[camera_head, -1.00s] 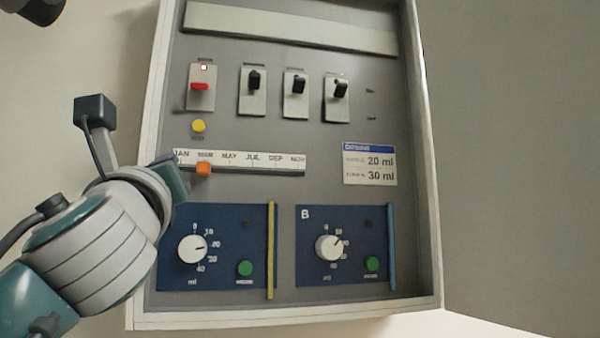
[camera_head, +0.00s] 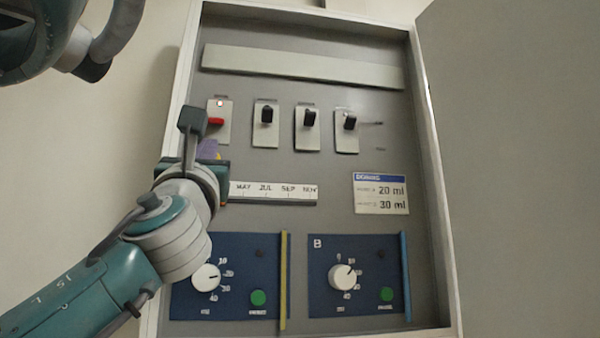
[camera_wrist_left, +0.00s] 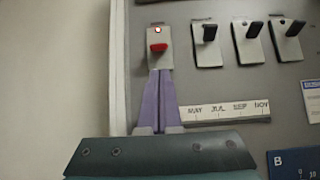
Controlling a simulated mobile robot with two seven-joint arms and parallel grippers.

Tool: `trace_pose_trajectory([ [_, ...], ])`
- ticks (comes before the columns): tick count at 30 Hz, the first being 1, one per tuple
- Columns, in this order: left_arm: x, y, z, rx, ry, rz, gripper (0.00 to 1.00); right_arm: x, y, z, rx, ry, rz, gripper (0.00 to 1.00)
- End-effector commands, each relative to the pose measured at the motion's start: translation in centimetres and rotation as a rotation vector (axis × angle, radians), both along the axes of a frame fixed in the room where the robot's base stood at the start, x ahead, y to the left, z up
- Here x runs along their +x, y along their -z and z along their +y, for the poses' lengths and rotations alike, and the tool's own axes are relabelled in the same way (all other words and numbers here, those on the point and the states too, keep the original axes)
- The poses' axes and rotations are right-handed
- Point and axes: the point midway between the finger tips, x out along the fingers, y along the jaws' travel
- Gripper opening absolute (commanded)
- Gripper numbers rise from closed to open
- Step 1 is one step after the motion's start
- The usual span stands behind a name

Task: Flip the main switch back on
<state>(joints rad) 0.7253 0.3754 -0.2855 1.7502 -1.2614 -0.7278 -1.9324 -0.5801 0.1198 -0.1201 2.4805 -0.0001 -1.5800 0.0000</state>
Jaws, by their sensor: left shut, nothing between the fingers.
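The main switch looks to be the red lever (camera_head: 215,122) on a pale plate at the panel's upper left, with a small lit lamp (camera_head: 220,103) above it. The red lever shows also in the left wrist view (camera_wrist_left: 158,47), sitting lower and flatter than the upright black levers beside it. My left gripper (camera_head: 209,142) is shut and empty, its purple fingers pointing up. In the left wrist view, the fingertips (camera_wrist_left: 160,72) are just below the red lever; I cannot tell whether they touch it. My right gripper is not seen.
Black levers (camera_head: 267,114) stand right of the red one. A month scale (camera_head: 270,191) lies below, partly behind my gripper. Blue panels with white dials (camera_head: 342,277) and green buttons (camera_head: 386,294) sit lower. The cabinet's pale side frame (camera_head: 186,75) stands close on the left.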

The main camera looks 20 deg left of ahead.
Motion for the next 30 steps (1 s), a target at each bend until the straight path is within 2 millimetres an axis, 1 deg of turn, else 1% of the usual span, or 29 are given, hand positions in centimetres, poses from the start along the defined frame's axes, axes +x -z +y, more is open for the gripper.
trace_pose_trajectory([
  [1,0.6,-1.2,0.5,0.0,-0.004,0.0,0.0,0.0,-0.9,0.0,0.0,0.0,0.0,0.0],
  [3,1.4,-2.0,0.9,0.001,-0.003,0.0,0.0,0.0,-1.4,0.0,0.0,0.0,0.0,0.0],
  [7,2.6,-3.2,1.6,0.0,-0.001,0.0,0.0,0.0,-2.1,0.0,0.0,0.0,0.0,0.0],
  [10,3.2,-3.7,2.0,0.0,-0.001,0.0,0.0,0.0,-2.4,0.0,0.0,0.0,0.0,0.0],
  [15,3.7,-3.9,2.2,-0.001,0.001,0.001,0.0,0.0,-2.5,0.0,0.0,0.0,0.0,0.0],
  [25,3.6,-3.9,2.3,-0.002,0.001,0.001,0.0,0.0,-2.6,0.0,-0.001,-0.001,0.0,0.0],
  [28,3.6,-4.2,2.4,-0.007,0.001,0.009,0.0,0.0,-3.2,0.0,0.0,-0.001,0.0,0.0],
  [30,3.6,-4.4,2.6,-0.014,0.001,0.021,0.0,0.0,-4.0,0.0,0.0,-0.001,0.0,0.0],
])
